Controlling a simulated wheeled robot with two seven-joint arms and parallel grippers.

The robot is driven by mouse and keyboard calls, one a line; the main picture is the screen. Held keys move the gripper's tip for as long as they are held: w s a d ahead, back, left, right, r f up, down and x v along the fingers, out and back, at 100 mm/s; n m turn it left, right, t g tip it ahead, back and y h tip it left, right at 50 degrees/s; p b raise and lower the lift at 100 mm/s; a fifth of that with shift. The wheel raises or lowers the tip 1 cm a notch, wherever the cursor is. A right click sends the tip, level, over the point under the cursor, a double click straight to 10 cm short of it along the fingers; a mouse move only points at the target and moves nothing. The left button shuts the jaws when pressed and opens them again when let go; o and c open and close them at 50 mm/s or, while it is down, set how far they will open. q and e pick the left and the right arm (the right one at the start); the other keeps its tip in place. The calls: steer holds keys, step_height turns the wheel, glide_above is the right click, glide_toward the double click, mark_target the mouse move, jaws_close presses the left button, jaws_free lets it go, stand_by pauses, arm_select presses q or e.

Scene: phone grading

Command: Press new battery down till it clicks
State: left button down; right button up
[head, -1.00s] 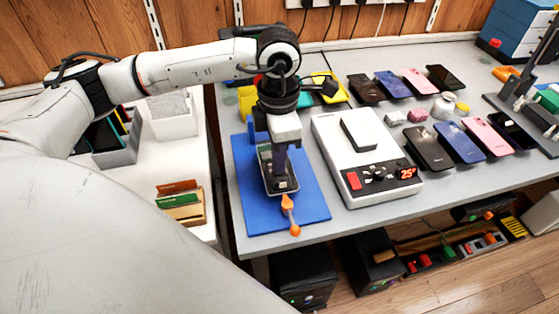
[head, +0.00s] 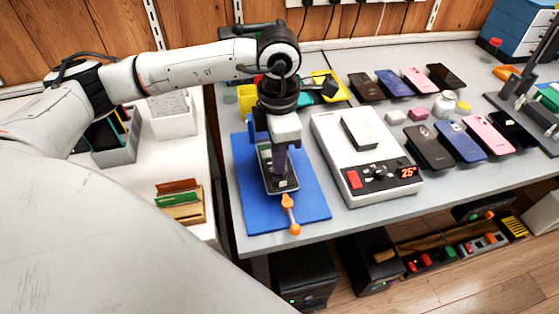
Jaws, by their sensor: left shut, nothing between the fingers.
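An opened phone (head: 288,188) lies on the blue mat (head: 310,203), in line with an orange-ended clamp or tool (head: 290,214) at its near end. My left gripper (head: 282,175) points straight down over the phone, shut with nothing held. Its fingertips are at or just above the phone's inside; I cannot tell if they touch. The gripper and wrist hide most of the phone, and I cannot make out the new battery apart from the dark inside. My right gripper is not in view.
A white heating station (head: 340,140) reading 25° with a pale block on it stands close right of the mat. Several phones (head: 460,140) lie farther right. A white side table (head: 200,150) with bins is at left. The mat's right part is clear.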

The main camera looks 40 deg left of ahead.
arm_select(q)
steer(key=shift+f+b, duration=0.4)
steer(key=shift+f, duration=0.1)
stand_by(0.4)
step_height(320, 180, up, 7)
steer(key=p, duration=0.4)
stand_by(0.4)
steer(key=shift+s, duration=0.1)
stand_by(0.4)
